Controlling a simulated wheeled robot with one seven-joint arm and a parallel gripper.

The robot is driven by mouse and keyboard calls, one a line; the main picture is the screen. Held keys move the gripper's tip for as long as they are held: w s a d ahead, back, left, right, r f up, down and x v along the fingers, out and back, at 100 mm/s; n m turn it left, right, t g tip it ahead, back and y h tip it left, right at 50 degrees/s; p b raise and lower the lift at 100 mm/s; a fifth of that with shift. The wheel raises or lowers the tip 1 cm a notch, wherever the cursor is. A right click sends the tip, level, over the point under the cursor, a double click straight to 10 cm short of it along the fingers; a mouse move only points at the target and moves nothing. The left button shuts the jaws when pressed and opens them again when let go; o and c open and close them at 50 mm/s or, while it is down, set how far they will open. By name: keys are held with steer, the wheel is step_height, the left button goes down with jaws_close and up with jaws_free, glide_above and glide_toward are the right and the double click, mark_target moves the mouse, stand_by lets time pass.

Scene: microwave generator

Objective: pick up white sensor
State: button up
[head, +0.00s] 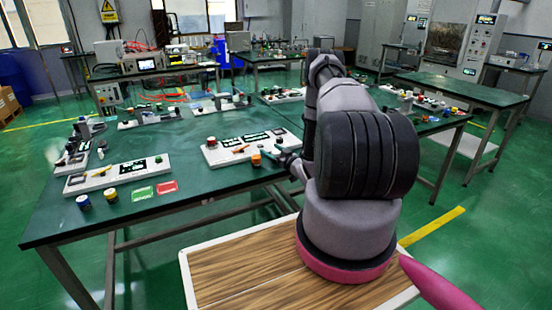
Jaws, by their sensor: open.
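I cannot single out the white sensor with certainty. A small whitish piece (101,149) stands at the left of the green table (130,228), too small to identify. My arm reaches over the right part of the table. The gripper is small in the head view and partly hidden by my arm. It looks open, with nothing seen between its fingers.
Another white panel (118,177) lies at front left. Near it are a blue cylinder (83,202), a green card (142,193) and a red card (167,187). More devices line the table's back. A second green table (460,88) stands at right.

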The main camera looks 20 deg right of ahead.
jaws_close()
stand_by(0.3)
